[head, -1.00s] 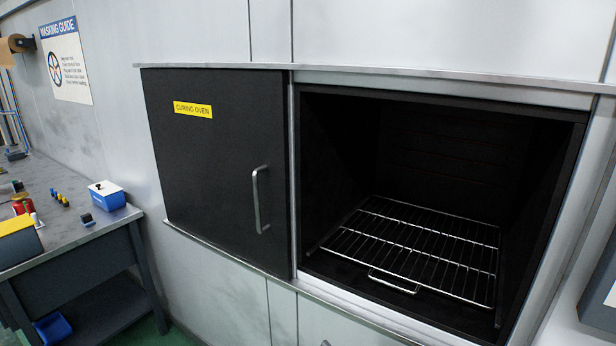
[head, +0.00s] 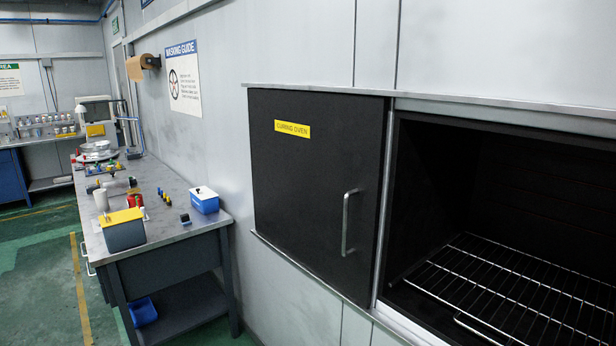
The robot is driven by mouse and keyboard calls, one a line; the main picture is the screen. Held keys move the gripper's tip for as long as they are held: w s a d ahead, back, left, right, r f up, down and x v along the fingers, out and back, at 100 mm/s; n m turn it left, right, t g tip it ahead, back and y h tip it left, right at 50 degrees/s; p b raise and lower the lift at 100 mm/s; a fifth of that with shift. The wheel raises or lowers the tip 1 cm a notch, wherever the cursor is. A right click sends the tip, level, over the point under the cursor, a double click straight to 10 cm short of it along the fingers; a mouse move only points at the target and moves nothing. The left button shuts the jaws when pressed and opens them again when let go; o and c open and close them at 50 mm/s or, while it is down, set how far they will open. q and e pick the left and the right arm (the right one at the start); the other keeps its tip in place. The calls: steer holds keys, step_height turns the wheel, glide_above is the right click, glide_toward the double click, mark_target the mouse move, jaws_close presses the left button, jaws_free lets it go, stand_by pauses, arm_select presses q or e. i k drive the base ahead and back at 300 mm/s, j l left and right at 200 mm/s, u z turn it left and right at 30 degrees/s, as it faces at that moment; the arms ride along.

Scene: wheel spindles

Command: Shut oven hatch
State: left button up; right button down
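The oven hatch (head: 310,205) is a flat black sliding panel with a yellow "CURING OVEN" label and a vertical metal handle (head: 346,222) near its right edge. It stands to the left of the oven opening, between an upper rail (head: 430,103) and a lower rail (head: 310,282). The oven opening (head: 500,190) is uncovered in the part I see, and its right side is cut off by the frame. A wire rack (head: 510,290) lies inside, empty where visible. Neither of my grippers is in view.
A workbench (head: 165,228) stands along the wall at the left, holding a blue-and-white box (head: 204,200), a yellow-topped box (head: 123,230) and small parts. A blue bin (head: 142,312) sits on its lower shelf. Green floor (head: 45,290) is clear left of the bench.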

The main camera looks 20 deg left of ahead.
mark_target(317, 159)
steer(key=i+j+u, duration=0.15)
steer(key=i+j, duration=0.2)
steer(key=i+j+u, duration=0.1)
steer(key=i+j, duration=0.2)
steer(key=i, duration=0.3)
steer(key=i+j+u, duration=0.15)
steer(key=i, duration=0.35)
steer(key=i+j+u, duration=0.15)
steer(key=i+j, duration=0.15)
steer(key=i, duration=0.2)
steer(key=i+j+u, duration=0.1)
steer(key=i, duration=0.4)
